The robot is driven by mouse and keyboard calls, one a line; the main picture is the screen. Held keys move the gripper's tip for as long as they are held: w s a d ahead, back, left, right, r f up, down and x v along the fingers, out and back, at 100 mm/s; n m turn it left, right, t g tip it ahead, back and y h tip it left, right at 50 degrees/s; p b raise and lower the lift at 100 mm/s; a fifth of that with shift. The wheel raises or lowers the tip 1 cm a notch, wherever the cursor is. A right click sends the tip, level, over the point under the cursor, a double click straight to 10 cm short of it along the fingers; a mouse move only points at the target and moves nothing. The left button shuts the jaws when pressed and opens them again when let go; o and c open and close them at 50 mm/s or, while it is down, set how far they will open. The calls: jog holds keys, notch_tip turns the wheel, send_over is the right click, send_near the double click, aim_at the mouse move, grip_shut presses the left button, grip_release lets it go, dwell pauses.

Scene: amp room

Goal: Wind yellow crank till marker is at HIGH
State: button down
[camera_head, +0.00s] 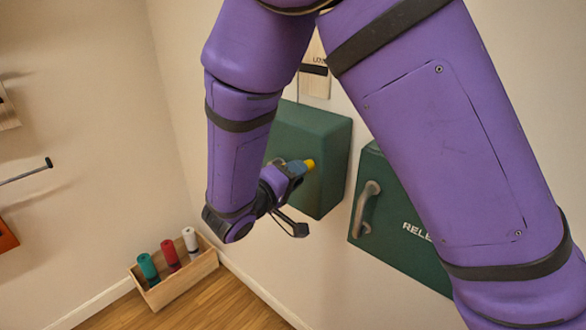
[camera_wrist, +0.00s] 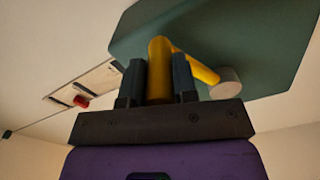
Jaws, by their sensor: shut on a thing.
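The yellow crank shows in the wrist view (camera_wrist: 202,70), its arm running from the grip to a grey round hub (camera_wrist: 226,83) against the green housing (camera_wrist: 260,40). My gripper (camera_wrist: 160,76) is shut on the crank's yellow handle, one dark finger on each side. A pale scale board (camera_head: 316,84) with "LO" legible is partly behind my arm. In the wrist view a red marker (camera_wrist: 82,100) sits by its dark slot; HIGH is not readable.
A green box (camera_head: 400,245) lettered "RELE…" with a metal handle (camera_head: 364,207) is on the wall to the right, partly behind my arm. A wooden tray (camera_head: 178,285) with green, red and white cylinders stands on the floor. A dark-tipped rod (camera_head: 25,173) juts in at left.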

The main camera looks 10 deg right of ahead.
jog(key=shift+f, duration=0.15)
dwell(0.3)
jog(key=c, duration=0.9)
grip_release()
jog(key=v, duration=1)
jog(key=shift+s+a, duration=0.25)
jog(key=shift+a, duration=0.05)
